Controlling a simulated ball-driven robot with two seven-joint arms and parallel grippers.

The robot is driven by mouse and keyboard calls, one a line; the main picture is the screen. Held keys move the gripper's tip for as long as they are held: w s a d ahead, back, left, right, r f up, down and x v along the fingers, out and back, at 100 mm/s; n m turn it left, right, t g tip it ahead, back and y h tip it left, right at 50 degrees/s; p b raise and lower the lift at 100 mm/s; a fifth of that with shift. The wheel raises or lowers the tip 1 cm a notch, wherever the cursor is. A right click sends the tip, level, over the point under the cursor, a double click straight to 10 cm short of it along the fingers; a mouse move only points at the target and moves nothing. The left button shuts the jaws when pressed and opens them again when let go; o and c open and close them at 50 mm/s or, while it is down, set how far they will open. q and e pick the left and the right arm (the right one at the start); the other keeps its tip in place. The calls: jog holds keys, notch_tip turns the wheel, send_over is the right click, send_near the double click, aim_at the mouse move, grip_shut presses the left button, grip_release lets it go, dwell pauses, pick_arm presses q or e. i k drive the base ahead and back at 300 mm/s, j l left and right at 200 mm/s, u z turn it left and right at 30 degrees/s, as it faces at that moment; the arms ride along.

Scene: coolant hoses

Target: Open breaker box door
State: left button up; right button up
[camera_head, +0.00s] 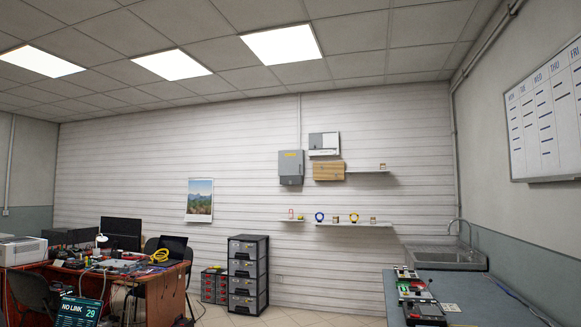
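A grey box (291,170) with a small yellow label near its top hangs on the far white slatted wall, with a conduit running up from near it to the ceiling; it looks like the breaker box. Its front looks closed, though it is small at this distance. Neither of my grippers is in view.
A white-and-grey unit (324,144) and a wooden box (328,171) sit right of the grey box. Shelves (352,224) hold small items below. A cluttered desk (165,290) is left, a counter (475,300) right. Floor between looks clear.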

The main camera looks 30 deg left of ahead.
aim_at(289, 161)
jog(key=i+j+u, duration=0.3)
jog(key=i+u, duration=0.25)
jog(key=i, duration=0.2)
jog(key=i+j+u, duration=0.1)
jog(key=i+u, duration=0.25)
jog(key=i, duration=1.75)
jog(key=i+j, duration=0.1)
jog(key=i, duration=2.55)
jog(key=i+j, duration=0.1)
jog(key=i, duration=2.5)
jog(key=l+z, duration=0.05)
